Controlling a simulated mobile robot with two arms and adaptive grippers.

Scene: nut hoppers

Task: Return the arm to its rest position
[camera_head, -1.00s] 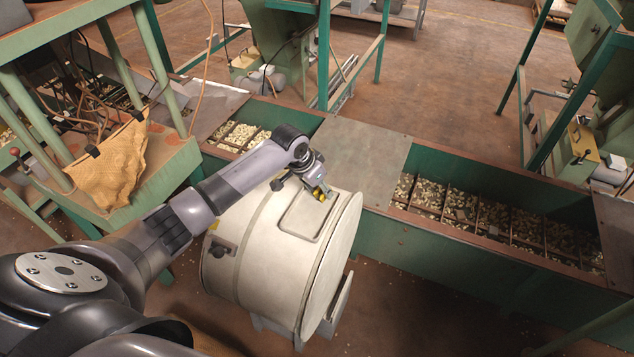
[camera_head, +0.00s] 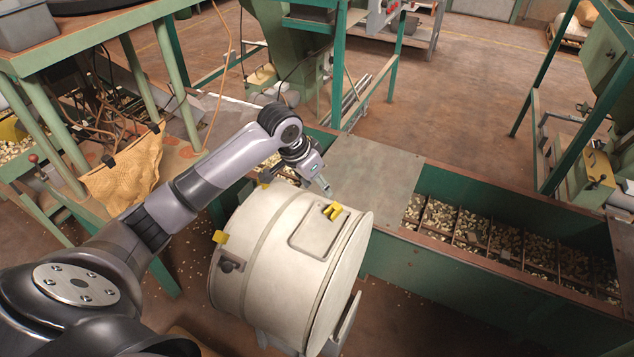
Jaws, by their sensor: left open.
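My left arm comes in from the lower left and reaches over a cream-coloured drum. My left gripper (camera_head: 325,187) is above the drum's far side, near the flat metal cover, open and empty. The drum (camera_head: 265,255) lies on its side with a rectangular hatch (camera_head: 313,222) on its upper face. A yellow latch (camera_head: 335,211) sits at the hatch's far edge, apart from the gripper. My right gripper is not in view.
A green trough of nuts (camera_head: 500,240) runs to the right behind the drum, with a flat metal cover (camera_head: 375,175) beside it. A green table frame with a tan cloth sack (camera_head: 125,172) stands at left. Green machine frames (camera_head: 390,65) stand behind.

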